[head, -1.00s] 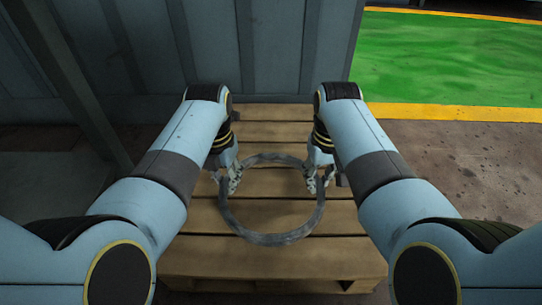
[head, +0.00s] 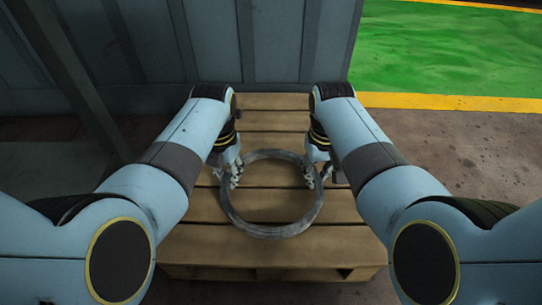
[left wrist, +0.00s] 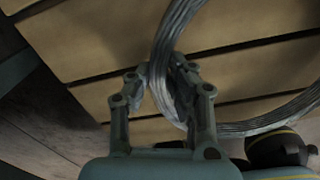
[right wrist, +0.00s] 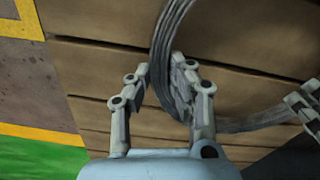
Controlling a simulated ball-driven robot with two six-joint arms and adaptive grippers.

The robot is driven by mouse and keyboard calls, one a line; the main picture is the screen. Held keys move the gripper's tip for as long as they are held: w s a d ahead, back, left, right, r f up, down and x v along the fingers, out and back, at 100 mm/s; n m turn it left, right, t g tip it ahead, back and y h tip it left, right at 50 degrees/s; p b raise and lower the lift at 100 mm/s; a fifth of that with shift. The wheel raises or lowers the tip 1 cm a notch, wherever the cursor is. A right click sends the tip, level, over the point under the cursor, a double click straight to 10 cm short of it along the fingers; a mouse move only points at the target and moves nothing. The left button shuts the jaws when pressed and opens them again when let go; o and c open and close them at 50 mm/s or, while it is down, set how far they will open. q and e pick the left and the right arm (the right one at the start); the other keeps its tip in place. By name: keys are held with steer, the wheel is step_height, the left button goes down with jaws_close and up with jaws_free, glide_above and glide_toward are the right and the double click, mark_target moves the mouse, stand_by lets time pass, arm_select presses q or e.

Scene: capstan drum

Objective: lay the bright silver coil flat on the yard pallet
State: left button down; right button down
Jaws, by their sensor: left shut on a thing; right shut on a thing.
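The bright silver coil (head: 268,233) is a ring of grey wire over the yard pallet (head: 200,250), its opening facing up. I cannot tell whether it touches the slats. My left gripper (head: 231,177) is shut on the coil's left side; in the left wrist view its fingers (left wrist: 155,82) straddle the wire strands (left wrist: 170,50). My right gripper (head: 314,175) is shut on the coil's right side; in the right wrist view its fingers (right wrist: 163,78) are on both sides of the strands (right wrist: 165,40).
A blue-grey panelled wall (head: 270,45) stands behind the pallet. A leaning post (head: 75,80) is at the left. A yellow line (head: 450,102) borders a green floor area (head: 450,50) at the right. Bare brown floor (head: 450,150) lies right of the pallet.

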arm_select(q)
steer(key=shift+d+f, duration=0.1)
steer(key=shift+f, duration=0.6)
arm_select(e)
steer(key=shift+a+f, duration=0.2)
steer(key=shift+f, duration=0.45)
arm_select(q)
steer(key=c, duration=1.6)
jaws_free()
steer(key=shift+f, duration=0.1)
steer(key=shift+c, duration=0.2)
arm_select(e)
steer(key=c, duration=1.6)
jaws_free()
steer(key=shift+f, duration=0.1)
steer(key=shift+c, duration=0.2)
arm_select(q)
steer(key=o, duration=0.4)
arm_select(e)
steer(key=o, duration=0.4)
steer(key=shift+d, duration=0.1)
